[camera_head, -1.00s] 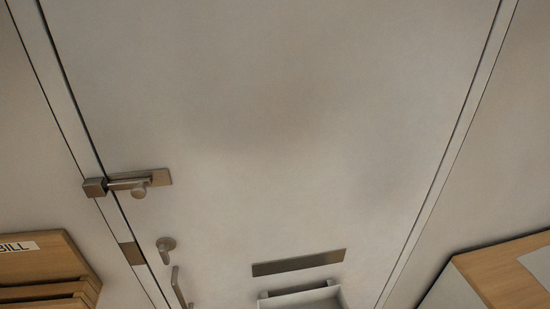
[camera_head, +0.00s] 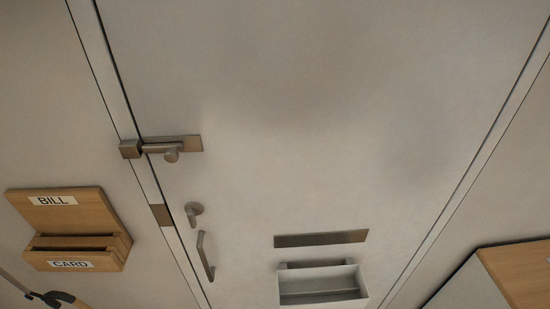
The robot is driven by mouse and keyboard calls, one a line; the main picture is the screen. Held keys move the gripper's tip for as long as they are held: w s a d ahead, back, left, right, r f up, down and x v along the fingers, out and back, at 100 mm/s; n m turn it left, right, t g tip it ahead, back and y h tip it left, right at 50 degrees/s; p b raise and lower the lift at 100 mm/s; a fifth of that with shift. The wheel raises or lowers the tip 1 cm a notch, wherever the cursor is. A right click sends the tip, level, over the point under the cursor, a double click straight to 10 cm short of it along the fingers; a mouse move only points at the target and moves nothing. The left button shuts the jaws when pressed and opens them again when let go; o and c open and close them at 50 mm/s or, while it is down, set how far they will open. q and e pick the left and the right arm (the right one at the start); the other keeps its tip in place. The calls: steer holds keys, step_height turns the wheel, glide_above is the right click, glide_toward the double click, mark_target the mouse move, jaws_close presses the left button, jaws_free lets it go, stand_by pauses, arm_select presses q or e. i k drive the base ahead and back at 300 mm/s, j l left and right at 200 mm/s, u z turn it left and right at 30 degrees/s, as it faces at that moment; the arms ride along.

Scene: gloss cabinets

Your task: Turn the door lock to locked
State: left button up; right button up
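The pale door fills the middle of the head view. A metal slide bolt (camera_head: 172,147) with a round knob sits on a plate near the door's left edge. Its bar reaches left to a small block (camera_head: 130,149) on the frame; I cannot tell whether it goes inside. Below it is a small round metal lock piece (camera_head: 194,210), whose turn position is too small to tell. A lever-like metal pull handle (camera_head: 205,256) is under that. Neither of my grippers is in view.
A wooden holder (camera_head: 70,220) marked BILL and CARD hangs left of the door. A partly seen black-and-tan object (camera_head: 58,299) is below it. A mail slot plate (camera_head: 320,239) and an open metal box (camera_head: 323,284) are low on the door. A wooden-topped unit (camera_head: 520,270) is right.

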mark_target(191, 214)
steer(key=i+j+z, duration=0.15)
steer(key=j, duration=0.65)
steer(key=j+z, duration=0.15)
steer(key=j, duration=0.65)
